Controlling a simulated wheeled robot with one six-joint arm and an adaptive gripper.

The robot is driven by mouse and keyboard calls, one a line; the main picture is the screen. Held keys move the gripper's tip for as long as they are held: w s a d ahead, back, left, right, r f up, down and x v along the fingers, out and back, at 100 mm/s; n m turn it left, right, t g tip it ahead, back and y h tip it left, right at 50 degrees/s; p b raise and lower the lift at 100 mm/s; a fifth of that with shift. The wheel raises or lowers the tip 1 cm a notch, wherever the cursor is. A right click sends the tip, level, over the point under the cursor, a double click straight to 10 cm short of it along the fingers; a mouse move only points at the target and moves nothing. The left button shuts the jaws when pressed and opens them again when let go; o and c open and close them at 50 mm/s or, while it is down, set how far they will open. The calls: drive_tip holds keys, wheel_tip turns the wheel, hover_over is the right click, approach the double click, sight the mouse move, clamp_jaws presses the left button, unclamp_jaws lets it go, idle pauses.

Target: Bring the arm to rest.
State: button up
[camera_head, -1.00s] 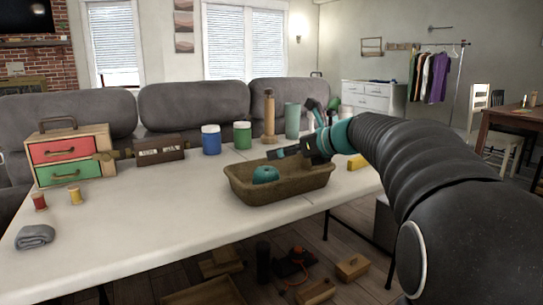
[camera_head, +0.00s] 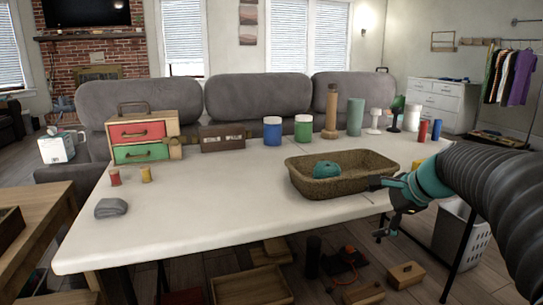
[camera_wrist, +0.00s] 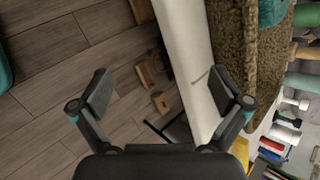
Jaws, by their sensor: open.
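My gripper (camera_head: 381,209) is at the front right edge of the white table in the head view. Its two fingers are spread wide with nothing between them, as the wrist view (camera_wrist: 162,88) also shows. It is just in front of a brown woven basket (camera_head: 375,178) on the table. A teal round thing (camera_head: 327,169) lies in the basket. In the wrist view the basket's side (camera_wrist: 232,40) and the table edge (camera_wrist: 190,60) are at the right finger, with open floor beneath the left one.
The white table (camera_head: 190,230) bears a drawer box (camera_head: 143,135), a grey folded cloth (camera_head: 111,207), spools, and several jars and bottles along the back. Wooden boxes (camera_head: 250,286) lie on the floor under it. A white perforated bin (camera_head: 455,240) stands at the right.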

drive_tip(key=s+a+f+n+h, duration=0.2)
drive_tip(key=s+a+f+n, duration=0.2)
drive_tip(key=s+n, duration=0.4)
drive_tip(key=s+a+f+n+g+h, duration=0.1)
drive_tip(key=s+a+f+n, duration=0.3)
drive_tip(key=s+n, duration=0.5)
drive_tip(key=s+f+h, duration=0.1)
drive_tip(key=s, duration=0.6)
drive_tip(key=shift+s+g+h, duration=0.3)
drive_tip(key=shift+s, duration=0.1)
drive_tip(key=shift+a, duration=0.1)
